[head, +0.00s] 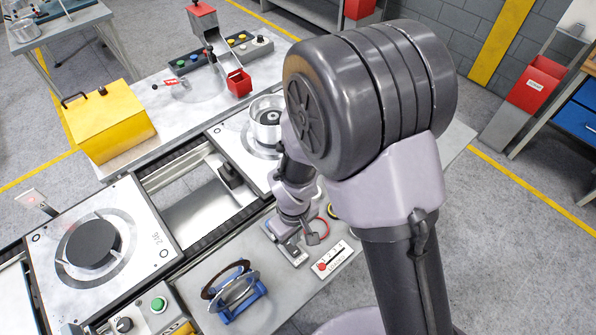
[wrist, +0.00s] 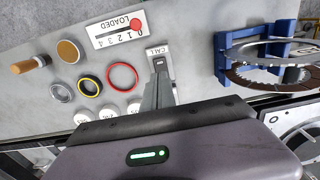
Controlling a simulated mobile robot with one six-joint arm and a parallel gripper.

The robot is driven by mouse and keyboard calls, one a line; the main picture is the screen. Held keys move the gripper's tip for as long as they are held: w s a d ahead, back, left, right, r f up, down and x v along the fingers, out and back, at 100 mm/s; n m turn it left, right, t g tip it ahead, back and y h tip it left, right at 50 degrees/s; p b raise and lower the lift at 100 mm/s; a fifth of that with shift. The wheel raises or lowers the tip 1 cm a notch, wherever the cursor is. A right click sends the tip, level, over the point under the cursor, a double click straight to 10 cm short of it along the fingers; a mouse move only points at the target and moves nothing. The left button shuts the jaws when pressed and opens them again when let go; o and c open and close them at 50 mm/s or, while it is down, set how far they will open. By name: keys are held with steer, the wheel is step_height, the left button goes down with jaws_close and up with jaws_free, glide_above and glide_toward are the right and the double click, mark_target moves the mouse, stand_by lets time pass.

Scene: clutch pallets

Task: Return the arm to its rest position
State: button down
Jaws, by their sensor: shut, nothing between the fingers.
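My gripper (head: 291,228) hangs low over the front table, beside the conveyor. In the wrist view its fingers (wrist: 160,82) are together with nothing between them. The fingertips are at the plate marked CALL (wrist: 157,56); I cannot tell whether they touch it. The arm is bent down and reaches forward, and its large dark joint fills the middle right of the head view. The arm hides part of the table and of the far pallet.
The LOADED counter (head: 335,259) and several rings lie close by. A blue rack (head: 260,290) holds discs. Pallets (head: 152,225) sit on the conveyor (head: 196,262). A yellow box (head: 108,122) and red bin (head: 239,82) stand behind. Open floor (head: 500,225) lies right.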

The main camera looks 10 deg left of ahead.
steer(key=w+d+r+m+t+y+b, duration=0.1)
steer(key=w+d+r+m+t+b, duration=0.15)
steer(key=d+r+m+b, duration=0.7)
steer(key=s+d+r+m+t+y+b, duration=0.1)
steer(key=s+d+r+m+t+b, duration=0.1)
steer(key=s+d+m+b, duration=0.3)
steer(key=s+d+t+b, duration=0.1)
steer(key=s+b, duration=0.3)
steer(key=shift+s+d, duration=0.35)
steer(key=shift+s, duration=0.05)
